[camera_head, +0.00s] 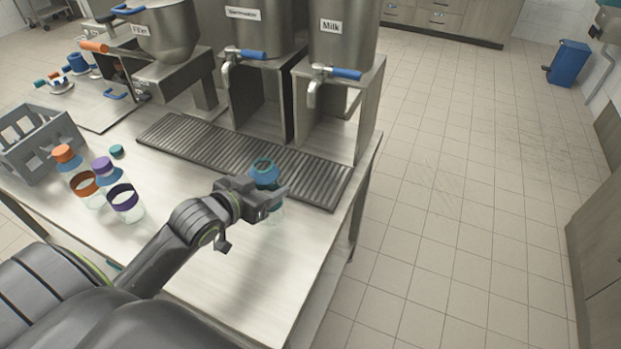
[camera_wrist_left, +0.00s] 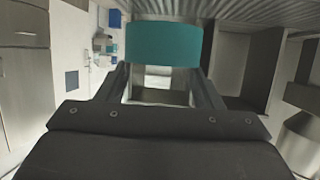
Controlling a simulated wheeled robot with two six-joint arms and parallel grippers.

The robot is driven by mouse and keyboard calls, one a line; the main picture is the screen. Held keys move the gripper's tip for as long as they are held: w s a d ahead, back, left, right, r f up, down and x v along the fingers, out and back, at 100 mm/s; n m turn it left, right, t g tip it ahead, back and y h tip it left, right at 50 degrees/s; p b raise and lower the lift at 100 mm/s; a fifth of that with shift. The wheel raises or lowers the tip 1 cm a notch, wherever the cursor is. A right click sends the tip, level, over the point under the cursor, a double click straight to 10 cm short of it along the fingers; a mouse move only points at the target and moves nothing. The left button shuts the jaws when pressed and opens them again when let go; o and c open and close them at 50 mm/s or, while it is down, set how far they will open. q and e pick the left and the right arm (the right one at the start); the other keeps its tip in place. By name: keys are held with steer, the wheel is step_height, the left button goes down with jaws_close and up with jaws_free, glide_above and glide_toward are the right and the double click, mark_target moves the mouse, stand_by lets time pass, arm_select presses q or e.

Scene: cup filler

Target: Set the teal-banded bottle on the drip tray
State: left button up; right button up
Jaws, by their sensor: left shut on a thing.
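The teal-banded bottle (camera_head: 264,170) is held by my left gripper (camera_head: 268,194), which is shut on it near the front edge of the drip tray. Its clear lower part shows faintly below the fingers. In the left wrist view the teal band (camera_wrist_left: 164,44) spans the space between the fingers of the left gripper (camera_wrist_left: 163,80). The drip tray (camera_head: 190,146) is a long ribbed metal grate under the dispensers, and its ribs also show in the left wrist view (camera_wrist_left: 235,10). I cannot tell the gap between bottle and tray. My right gripper is not in view.
Dispensers, one labelled Milk (camera_head: 340,35), stand behind the tray with blue-handled taps (camera_head: 345,74). Orange-banded (camera_head: 84,184) and purple-banded (camera_head: 122,197) bottles, a loose teal cap (camera_head: 117,151) and a grey crate (camera_head: 35,145) are at the left. The counter front (camera_head: 240,290) is clear.

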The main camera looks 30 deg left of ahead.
arm_select(q)
steer(key=shift+w+a+f, duration=0.1)
steer(key=shift+w+f, duration=0.1)
steer(key=w+d+f+p, duration=0.1)
steer(key=w+p, duration=0.2)
steer(key=w, duration=1.4)
steer(key=shift+w+d+f, duration=0.25)
steer(key=shift+w+d, duration=0.05)
steer(key=shift+d, duration=0.1)
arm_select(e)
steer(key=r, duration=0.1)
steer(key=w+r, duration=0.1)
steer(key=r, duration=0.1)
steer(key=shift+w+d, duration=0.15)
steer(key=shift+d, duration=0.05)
